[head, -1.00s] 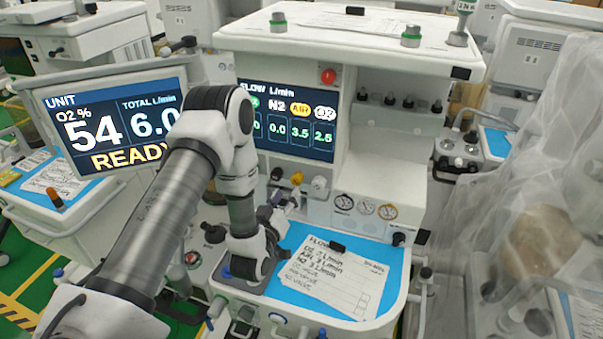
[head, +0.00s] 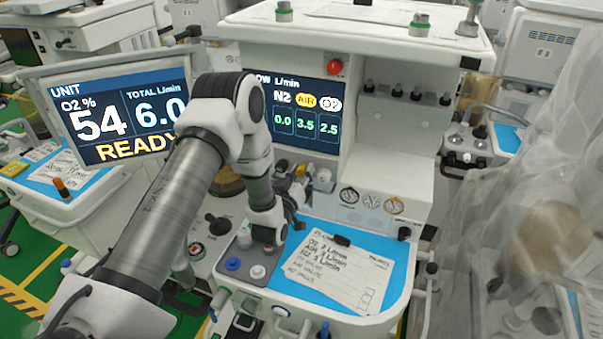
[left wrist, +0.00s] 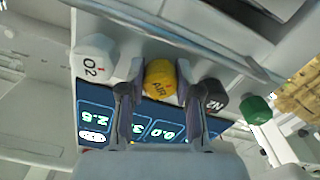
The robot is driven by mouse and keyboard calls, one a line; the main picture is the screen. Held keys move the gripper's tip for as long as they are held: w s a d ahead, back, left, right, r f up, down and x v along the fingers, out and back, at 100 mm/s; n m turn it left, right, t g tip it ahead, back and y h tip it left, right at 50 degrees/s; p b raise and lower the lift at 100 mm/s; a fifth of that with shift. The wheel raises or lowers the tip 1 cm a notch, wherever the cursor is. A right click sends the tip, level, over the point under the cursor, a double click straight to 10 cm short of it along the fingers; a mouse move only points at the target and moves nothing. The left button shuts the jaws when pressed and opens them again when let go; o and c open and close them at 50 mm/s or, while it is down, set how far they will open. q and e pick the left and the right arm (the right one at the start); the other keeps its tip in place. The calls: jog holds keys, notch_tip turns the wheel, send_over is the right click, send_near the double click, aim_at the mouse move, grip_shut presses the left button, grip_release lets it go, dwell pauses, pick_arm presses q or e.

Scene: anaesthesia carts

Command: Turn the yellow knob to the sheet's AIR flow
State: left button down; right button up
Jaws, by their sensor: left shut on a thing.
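The yellow AIR knob (left wrist: 160,80) sits between the two fingers of my left gripper (left wrist: 160,88) in the left wrist view. The fingers are shut on its sides. In the head view my left gripper (head: 293,187) is at the knob row below the flow display, and its fingers mostly hide the yellow knob. The flow display (head: 308,112) reads N2 0.0, AIR 3.5 and O2 2.5. The sheet (head: 335,268) lies on the blue work surface and lists O2, AIR and N2 in L/min. Its figures are small; AIR looks like 3. My right gripper is not in view.
The white O2 knob (left wrist: 93,58) and black N2 knob (left wrist: 212,96) flank the yellow one closely. A green knob (left wrist: 257,110) is beyond the black one. A monitor (head: 122,115) reads O2 54 and total 6.0. Gauges (head: 371,200) are right of the knobs.

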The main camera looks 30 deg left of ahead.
pick_arm(q)
jog(key=shift+f+m, duration=0.15)
jog(key=shift+m, duration=0.15)
jog(key=c, duration=1.1)
grip_release()
jog(key=shift+w, duration=0.1)
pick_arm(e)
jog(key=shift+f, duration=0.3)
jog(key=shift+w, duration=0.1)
pick_arm(q)
jog(key=v, duration=1.2)
jog(key=shift+d, duration=0.1)
